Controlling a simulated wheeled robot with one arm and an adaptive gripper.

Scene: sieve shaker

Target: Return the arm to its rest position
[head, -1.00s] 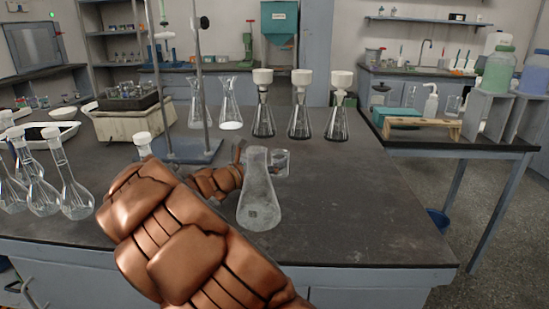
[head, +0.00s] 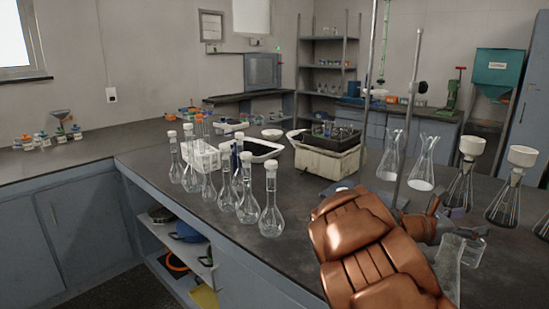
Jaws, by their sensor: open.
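My copper-plated arm (head: 365,250) rises from the bottom right of the head view over the bench and bends at its elbow. Beyond the bend it reaches right to my gripper (head: 448,212), which is small in the view and partly hidden by the arm. The gripper is open and I see nothing held in it. A clear conical flask (head: 449,268) stands just in front of it, partly covered by the arm. A small glass beaker (head: 473,250) is beside the flask.
Several white-capped volumetric flasks (head: 270,210) stand left of my arm near the bench edge. A stand with a metal rod (head: 408,130) rises behind the arm. Funnel-topped flasks (head: 460,190) are at the right. A beige shaker (head: 325,160) sits farther back.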

